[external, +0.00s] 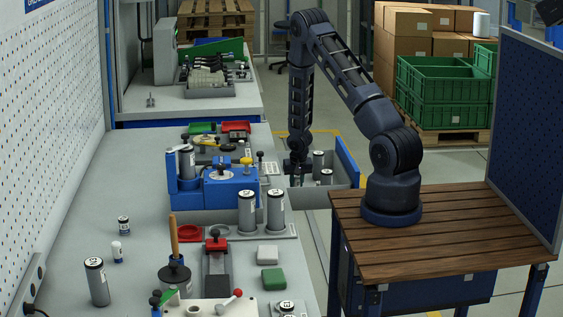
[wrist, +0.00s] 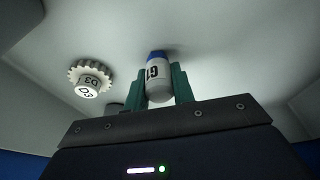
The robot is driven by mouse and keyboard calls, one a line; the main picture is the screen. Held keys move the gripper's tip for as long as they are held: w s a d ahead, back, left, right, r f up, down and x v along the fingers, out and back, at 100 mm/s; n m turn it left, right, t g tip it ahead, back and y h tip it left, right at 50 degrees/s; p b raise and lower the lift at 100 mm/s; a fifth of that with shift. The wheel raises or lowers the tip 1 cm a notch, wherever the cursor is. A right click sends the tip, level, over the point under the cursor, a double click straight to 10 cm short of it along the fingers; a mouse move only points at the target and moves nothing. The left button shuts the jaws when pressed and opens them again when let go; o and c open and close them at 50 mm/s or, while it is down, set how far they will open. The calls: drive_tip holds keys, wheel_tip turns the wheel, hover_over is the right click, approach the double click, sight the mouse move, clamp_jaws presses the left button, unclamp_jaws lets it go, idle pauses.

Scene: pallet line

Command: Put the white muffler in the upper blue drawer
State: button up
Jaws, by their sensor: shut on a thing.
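My gripper (wrist: 160,88) is shut on a small white cylinder with a blue end and dark print, which I take for the white muffler (wrist: 157,75). It sits between the two green fingers, close over a pale grey surface; I cannot tell whether it touches it. In the external view my gripper (external: 297,172) points down at the left part of an open blue drawer (external: 347,160) at the bench side. The muffler is too small or hidden there. A white toothed wheel (wrist: 90,76) marked D3 lies left of the muffler in the wrist view.
Two grey cylinders (external: 318,160) stand in the drawer, right of my gripper. A blue fixture (external: 230,188) and more grey cylinders (external: 247,210) stand on the bench left of it. A wooden-topped table (external: 440,235) carries my arm's base.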

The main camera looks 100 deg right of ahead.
drive_tip(key=shift+f, duration=0.1)
drive_tip(key=o, duration=1)
drive_tip(key=v, duration=1.2)
